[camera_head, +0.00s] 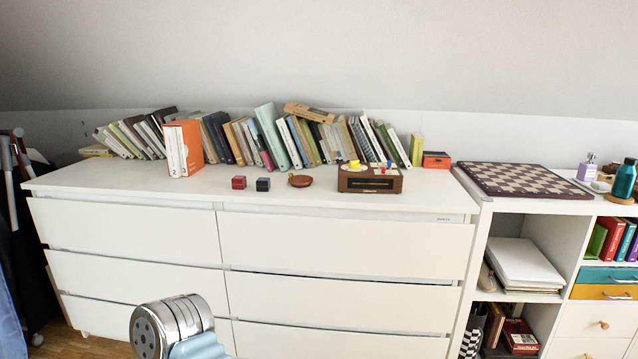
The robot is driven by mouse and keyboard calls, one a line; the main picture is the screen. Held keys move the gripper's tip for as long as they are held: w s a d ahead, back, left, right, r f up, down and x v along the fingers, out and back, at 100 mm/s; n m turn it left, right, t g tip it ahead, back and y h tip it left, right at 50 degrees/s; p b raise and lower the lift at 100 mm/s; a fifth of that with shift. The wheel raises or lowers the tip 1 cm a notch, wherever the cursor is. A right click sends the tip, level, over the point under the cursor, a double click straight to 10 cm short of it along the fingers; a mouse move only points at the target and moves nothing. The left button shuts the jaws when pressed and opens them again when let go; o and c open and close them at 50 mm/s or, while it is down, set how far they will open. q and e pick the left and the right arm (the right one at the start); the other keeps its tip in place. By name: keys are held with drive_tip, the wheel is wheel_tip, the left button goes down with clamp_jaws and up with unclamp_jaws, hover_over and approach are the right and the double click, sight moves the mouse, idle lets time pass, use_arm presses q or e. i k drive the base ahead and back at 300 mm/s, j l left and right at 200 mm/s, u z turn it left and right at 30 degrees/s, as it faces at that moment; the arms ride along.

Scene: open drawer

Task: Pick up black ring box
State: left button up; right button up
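A small black box (263,184), which looks like the ring box, sits on top of the white dresser (110,179) near its front edge. A small red box (239,182) of like size stands just left of it, with a narrow gap between them. A round brown wooden dish (300,180) lies to its right. Nothing touches the black box. Part of my arm shows at the bottom, well below the dresser top. Neither of my grippers is in view.
An orange and white binder (186,148) and a row of leaning books stand behind. A brown wooden box (370,179) stands to the right. A chessboard (525,180) lies on the shelf unit. The dresser's front left top is clear. All the drawers look shut.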

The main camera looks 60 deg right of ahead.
sight(263, 183)
drive_tip(key=z, duration=1.8)
